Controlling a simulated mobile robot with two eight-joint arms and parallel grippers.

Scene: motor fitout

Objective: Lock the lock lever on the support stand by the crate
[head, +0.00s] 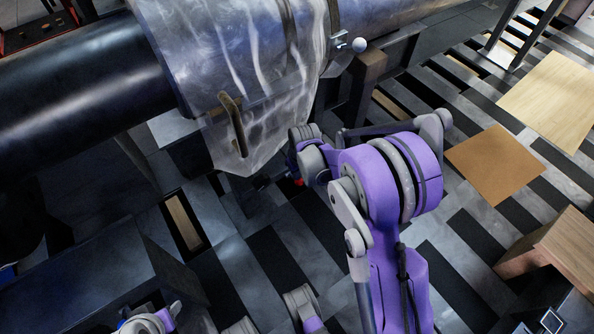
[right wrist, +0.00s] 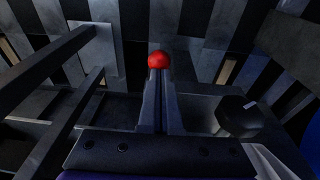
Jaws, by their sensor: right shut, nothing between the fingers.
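A red ball knob (right wrist: 158,60), which looks like the end of the lock lever, shows in the right wrist view just beyond my right fingertips. My right gripper (right wrist: 159,76) is shut and empty, its fingers pointing at the knob. I cannot tell whether they touch it. The lever's shaft is hidden behind the fingers. In the head view a small red spot (head: 299,181) shows beside my purple right arm, which hides most of the right gripper there. My left gripper is not in view.
A large dark pipe (head: 80,95) with a translucent plastic sheet (head: 235,60) crosses the head view above the floor. A clamp with a white knob (head: 359,44) sits near it. A wooden box (head: 560,245) stands at right. Dark bars (right wrist: 60,65) flank the right gripper's left side.

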